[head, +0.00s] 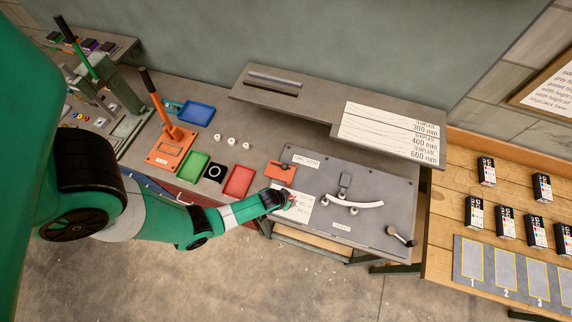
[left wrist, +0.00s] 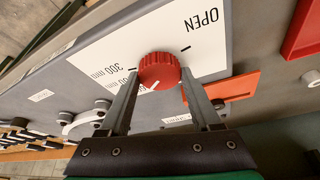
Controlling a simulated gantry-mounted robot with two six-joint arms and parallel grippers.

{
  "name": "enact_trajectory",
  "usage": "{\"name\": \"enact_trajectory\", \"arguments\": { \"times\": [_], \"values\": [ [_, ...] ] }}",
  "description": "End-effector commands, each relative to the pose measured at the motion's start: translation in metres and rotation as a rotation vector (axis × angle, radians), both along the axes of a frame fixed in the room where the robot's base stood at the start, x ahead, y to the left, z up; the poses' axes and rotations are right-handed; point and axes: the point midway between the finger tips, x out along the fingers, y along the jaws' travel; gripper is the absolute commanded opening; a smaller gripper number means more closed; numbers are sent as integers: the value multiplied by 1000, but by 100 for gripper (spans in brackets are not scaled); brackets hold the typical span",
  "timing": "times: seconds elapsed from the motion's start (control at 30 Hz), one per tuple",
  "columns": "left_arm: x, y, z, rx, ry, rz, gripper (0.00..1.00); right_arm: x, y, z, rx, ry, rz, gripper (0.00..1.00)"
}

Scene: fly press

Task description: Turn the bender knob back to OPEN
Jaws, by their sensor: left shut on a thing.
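The red bender knob (left wrist: 158,70) is ridged and round, on a white dial plate (left wrist: 108,52) on the grey bender top. The plate reads OPEN at the upper right and 300 mm at the left; another marking is partly hidden behind the fingers. A white mark on the knob's lower edge points away from OPEN. My left gripper (left wrist: 155,90) is shut on the knob, one finger on each side. In the head view my left gripper (head: 284,200) reaches the left end of the bender (head: 330,225) and mostly hides the knob. My right gripper is not in view.
The bender carries a curved white strip (head: 355,204) and a lever (head: 401,236) at its right end. An orange block (head: 280,172) sits close behind my gripper. Red (head: 238,181), green (head: 194,165) and blue (head: 195,113) trays and an orange hand press (head: 170,146) stand to the left.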

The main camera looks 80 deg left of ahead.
Motion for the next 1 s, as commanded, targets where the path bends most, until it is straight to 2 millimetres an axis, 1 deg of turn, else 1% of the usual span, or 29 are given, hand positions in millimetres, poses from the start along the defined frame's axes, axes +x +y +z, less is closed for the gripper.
{"name": "enact_trajectory", "arguments": {
  "times": [0.03,0.2,0.3,0.53,0.7,1.0],
  "values": [
    [1,-1,-2,1,1,39,9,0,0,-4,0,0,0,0],
    [2,-2,-3,0,-1,202,9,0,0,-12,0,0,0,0],
    [2,-2,-2,-1,0,300,9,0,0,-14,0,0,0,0],
    [3,-2,3,1,1,520,9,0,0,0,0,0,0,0],
    [4,-2,2,0,2,682,9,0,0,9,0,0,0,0],
    [6,-2,0,0,1,969,9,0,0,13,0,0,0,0]
  ]
}}
